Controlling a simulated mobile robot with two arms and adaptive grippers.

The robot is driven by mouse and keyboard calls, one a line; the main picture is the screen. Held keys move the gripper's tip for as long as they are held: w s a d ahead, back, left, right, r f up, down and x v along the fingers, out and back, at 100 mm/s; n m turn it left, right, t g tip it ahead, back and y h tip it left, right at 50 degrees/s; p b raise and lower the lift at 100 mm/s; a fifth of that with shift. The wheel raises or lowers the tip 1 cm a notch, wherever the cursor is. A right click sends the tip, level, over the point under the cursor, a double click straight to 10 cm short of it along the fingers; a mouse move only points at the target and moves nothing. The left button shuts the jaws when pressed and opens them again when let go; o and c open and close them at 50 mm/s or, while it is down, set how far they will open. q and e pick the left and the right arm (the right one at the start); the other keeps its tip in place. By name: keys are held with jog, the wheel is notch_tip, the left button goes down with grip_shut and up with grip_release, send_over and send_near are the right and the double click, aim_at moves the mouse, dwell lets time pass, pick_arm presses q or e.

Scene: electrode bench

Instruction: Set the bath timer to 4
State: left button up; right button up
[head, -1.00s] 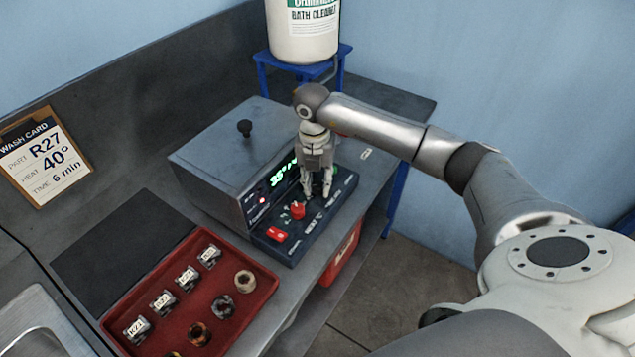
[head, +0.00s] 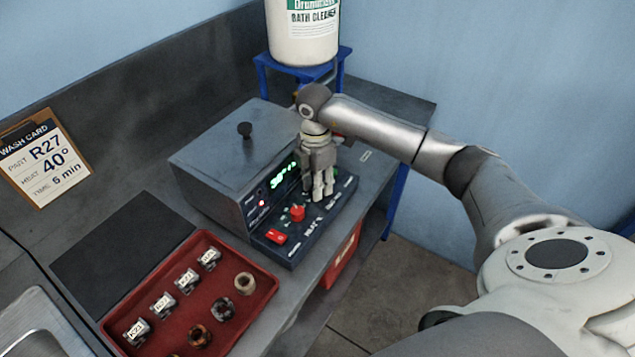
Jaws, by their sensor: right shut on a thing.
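The grey bath (head: 222,150) with a black lid knob stands on the bench. Its dark control panel (head: 293,247) runs along the front, with a green lit display (head: 283,175) only partly readable. A red knob (head: 297,213) and a red switch (head: 276,236) sit on the panel. My right gripper (head: 319,197) points down at the panel, beyond the red knob, its fingers closed together. It is shut on what seems to be the timer knob, which the fingers hide, so its setting cannot be read. My left gripper is not in view.
A wash card (head: 45,155) reads R27, 40°, 6 min. A red tray (head: 262,300) holds several labelled metal parts and rings. A bath cleaner tub (head: 303,35) stands on a blue stand (head: 345,53) behind. A dark mat (head: 120,245) lies bare left of the bath.

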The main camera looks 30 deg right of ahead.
jog(key=shift+m, duration=0.6)
jog(key=o, duration=1.1)
jog(key=shift+c, duration=0.2)
notch_tip(320, 180, up, 12)
jog(key=shift+w, duration=0.3)
